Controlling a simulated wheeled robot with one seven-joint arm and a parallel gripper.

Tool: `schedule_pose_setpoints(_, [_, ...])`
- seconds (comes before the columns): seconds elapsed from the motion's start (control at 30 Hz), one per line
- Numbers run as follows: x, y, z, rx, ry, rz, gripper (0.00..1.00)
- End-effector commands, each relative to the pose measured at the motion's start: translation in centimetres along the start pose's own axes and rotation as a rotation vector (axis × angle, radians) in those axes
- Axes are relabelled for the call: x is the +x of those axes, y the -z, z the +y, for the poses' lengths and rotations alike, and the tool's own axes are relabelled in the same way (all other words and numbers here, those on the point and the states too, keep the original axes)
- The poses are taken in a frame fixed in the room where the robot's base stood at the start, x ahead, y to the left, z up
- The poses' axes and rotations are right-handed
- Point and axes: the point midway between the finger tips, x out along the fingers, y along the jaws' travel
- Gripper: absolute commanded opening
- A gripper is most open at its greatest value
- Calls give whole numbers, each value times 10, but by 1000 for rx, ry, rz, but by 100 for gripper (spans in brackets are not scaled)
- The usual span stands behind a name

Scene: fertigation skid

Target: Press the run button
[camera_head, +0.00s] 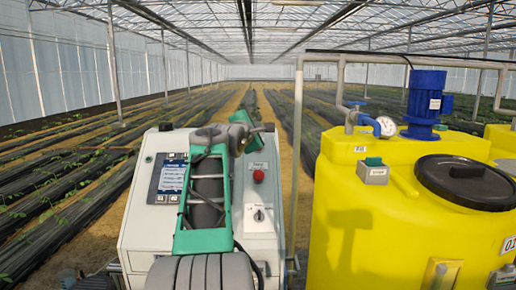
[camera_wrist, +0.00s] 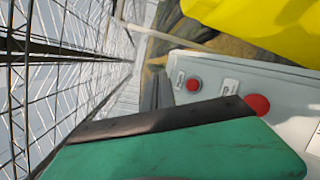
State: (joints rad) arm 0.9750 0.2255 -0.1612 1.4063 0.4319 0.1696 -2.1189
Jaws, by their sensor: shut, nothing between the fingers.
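The control cabinet (camera_head: 140,233) stands in front of me with a sloped white panel. No button can be made out as the run button; the labels are too small to read. A red mushroom button (camera_head: 259,176) shows right of my arm, with a selector switch (camera_head: 258,215) below it. The wrist view shows a large red button (camera_wrist: 257,104) and a smaller red one (camera_wrist: 194,84), each near a label. My gripper (camera_head: 266,128) is shut and empty at the panel's upper end, and hides part of it. Its green and dark parts fill the lower wrist view; contact cannot be told.
A display (camera_head: 171,178) is on the panel's left. A yellow tank (camera_head: 335,240) with a black lid (camera_head: 468,181), blue pump (camera_head: 425,103) and gauge (camera_head: 387,126) stands close on the right. A grey pipe (camera_head: 297,150) rises between cabinet and tank. Crop rows lie behind.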

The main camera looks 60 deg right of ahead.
Motion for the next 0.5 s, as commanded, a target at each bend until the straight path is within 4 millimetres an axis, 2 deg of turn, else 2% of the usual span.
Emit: schedule_pose_setpoints(0.5, [49,36,-35,0,0,1,0])
